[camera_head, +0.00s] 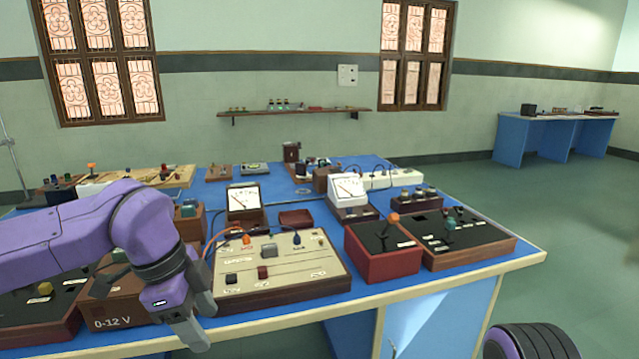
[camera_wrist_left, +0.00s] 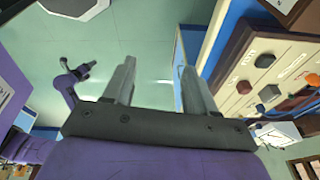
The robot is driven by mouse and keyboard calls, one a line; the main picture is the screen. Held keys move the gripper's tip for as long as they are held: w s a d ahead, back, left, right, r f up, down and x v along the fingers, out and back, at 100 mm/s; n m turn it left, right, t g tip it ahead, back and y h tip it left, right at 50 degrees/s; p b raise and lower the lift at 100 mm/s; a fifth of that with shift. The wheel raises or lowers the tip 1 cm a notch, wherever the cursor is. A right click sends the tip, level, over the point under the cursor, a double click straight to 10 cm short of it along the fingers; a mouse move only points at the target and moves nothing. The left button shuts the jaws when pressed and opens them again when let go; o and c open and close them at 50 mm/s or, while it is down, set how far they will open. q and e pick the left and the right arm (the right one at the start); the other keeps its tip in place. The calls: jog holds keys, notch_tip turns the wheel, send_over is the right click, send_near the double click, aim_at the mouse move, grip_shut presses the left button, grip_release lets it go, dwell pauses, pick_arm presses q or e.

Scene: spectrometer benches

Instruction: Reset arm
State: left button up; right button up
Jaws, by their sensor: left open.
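My left gripper (camera_head: 203,322) is open and empty. Its purple arm comes in from the left over the bench, and its fingers point down at the front edge.
The blue bench (camera_head: 395,290) carries several instruments. A red box (camera_head: 383,265) and a dark switch box (camera_head: 462,252) stand near its front right. A brown 0-12 V box (camera_head: 115,308) is partly behind my arm. The floor (camera_head: 585,255) to the right is clear.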

pick_arm(q)
jog(key=s+a+f+m+y+p, duration=0.15)
jog(key=a+f+m+y, duration=0.25)
jog(key=f+m, duration=0.65)
jog(key=s+a+f+m+y+p, duration=0.15)
jog(key=a+f+m+y, duration=0.45)
jog(key=f, duration=0.8)
jog(key=s+a+f+m+t+h+p, duration=0.1)
jog(key=s+f+m+h, duration=0.1)
jog(key=s+f+m, duration=0.4)
jog(key=s+a+f+m+t+h+p, duration=0.1)
jog(key=s+f+m, duration=0.6)
jog(key=s+m, duration=0.8)
jog(key=m, duration=1.1)
jog(key=shift+h, duration=0.4)
